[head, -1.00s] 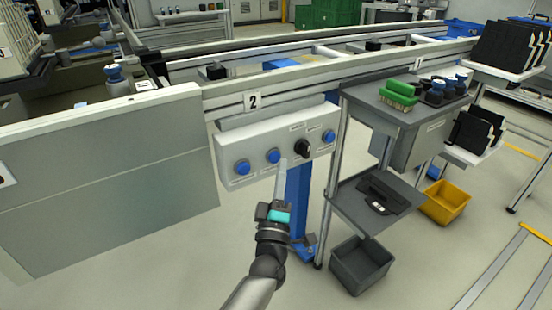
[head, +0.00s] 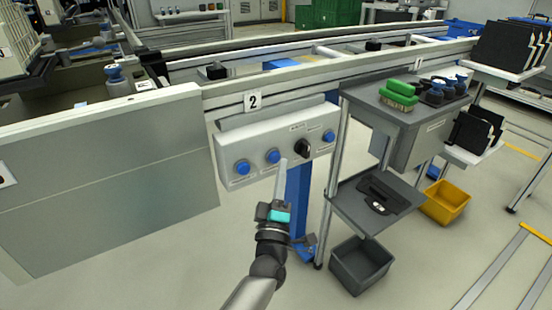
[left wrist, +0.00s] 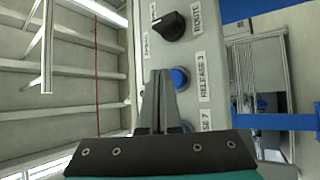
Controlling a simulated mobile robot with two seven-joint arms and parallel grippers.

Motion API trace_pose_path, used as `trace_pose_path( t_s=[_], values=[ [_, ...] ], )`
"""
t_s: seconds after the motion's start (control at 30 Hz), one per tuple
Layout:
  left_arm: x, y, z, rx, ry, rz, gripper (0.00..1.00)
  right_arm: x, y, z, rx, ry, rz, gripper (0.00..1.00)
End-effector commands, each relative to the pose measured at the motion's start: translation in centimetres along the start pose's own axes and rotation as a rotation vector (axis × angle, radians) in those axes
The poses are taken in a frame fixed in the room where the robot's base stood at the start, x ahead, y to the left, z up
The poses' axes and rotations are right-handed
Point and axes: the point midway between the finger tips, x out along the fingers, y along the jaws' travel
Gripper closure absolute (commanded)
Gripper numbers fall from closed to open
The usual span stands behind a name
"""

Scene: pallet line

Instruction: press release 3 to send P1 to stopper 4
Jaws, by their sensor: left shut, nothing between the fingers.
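The control panel (head: 250,180) is a pale box under the line's rail, with blue buttons and a black knob (head: 303,147). In the left wrist view the blue button labelled RELEASE 3 (left wrist: 180,77) sits between the ROUTE knob (left wrist: 167,26) and a partly hidden button. In the head view this RELEASE 3 button (head: 272,156) is second from the left. My left gripper (head: 284,163) is shut and empty, its fingertips close in front of the panel by this button. I cannot tell whether they touch it. P1 and stopper 4 cannot be told apart here.
A dark bin (head: 360,265) and a yellow bin (head: 446,203) are on the floor. The sign "2" (head: 253,102) hangs on the rail. A grey panel wall (head: 105,180) lies left.

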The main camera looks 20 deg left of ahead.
Motion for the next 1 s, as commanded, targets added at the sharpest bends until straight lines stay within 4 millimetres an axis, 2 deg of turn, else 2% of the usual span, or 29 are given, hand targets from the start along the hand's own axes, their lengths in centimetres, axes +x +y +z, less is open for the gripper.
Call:
trace_pose_path(
  t_s=[1.0],
  values=[
    [0.77,-0.56,-0.55,0.000,0.000,0.000,1.00,0.16,-0.01,0.07,0.002,0.001,0.000,1.00]
  ],
)
